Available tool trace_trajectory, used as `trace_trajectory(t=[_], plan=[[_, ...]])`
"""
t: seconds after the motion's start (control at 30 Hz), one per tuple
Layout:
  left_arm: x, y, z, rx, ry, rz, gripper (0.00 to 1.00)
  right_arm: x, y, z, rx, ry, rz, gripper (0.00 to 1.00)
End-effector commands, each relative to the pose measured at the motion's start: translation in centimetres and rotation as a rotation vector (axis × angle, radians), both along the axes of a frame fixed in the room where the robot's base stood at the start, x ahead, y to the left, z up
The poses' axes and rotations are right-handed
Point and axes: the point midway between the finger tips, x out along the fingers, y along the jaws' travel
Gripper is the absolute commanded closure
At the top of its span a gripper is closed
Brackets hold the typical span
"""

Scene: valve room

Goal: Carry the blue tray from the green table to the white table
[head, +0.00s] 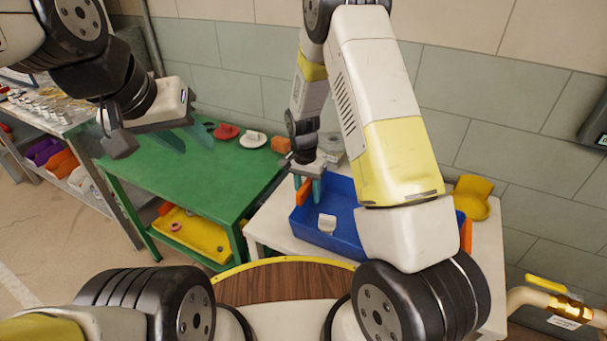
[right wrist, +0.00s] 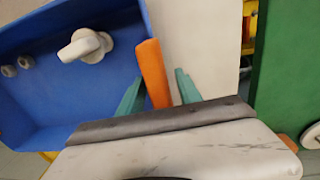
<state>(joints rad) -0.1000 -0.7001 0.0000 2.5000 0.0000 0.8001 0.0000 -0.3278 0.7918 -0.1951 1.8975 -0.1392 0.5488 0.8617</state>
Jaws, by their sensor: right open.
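The blue tray (head: 340,198) rests on the white table (head: 270,225), partly hidden behind my right arm. It has an orange handle at its left end and another at its right end (head: 465,236). A white fitting (head: 327,223) lies in the tray. My right gripper (head: 310,190) is at the left handle. In the right wrist view its teal fingers are open, with the orange handle (right wrist: 152,72) between them and a gap visible. My left gripper (head: 189,143) is open and empty over the green table (head: 165,175).
Red and white pieces (head: 252,140) and an orange block (head: 281,145) sit at the green table's back edge. A yellow tray (head: 195,232) is on its lower shelf. A yellow object (head: 472,196) stands behind the blue tray. A pipe with a yellow-handled valve (head: 555,300) is at the right.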

Motion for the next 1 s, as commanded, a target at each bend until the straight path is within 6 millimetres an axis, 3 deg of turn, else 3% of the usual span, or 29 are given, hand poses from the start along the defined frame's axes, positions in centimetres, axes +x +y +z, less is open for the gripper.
trace_trajectory(t=[0.17, 0.5, 0.83, 1.0], plan=[[0.0, 0.0, 0.0, 0.000, 0.000, 0.000, 0.64, 0.2, 0.1, 2.0, 0.001, -0.004, 0.000, 0.59], [0.0, 0.0, 0.0, 0.000, 0.000, 0.000, 0.64, 0.5, 0.6, 9.0, 0.001, -0.004, 0.000, 0.59], [0.0, 0.0, 0.0, 0.000, 0.000, 0.000, 0.64, 0.3, 0.5, 13.1, 0.017, -0.015, 0.011, 0.59], [0.0, 0.0, 0.0, 0.000, 0.000, 0.000, 0.64, -1.8, -0.9, 18.8, 0.089, -0.085, 0.078, 0.59]])
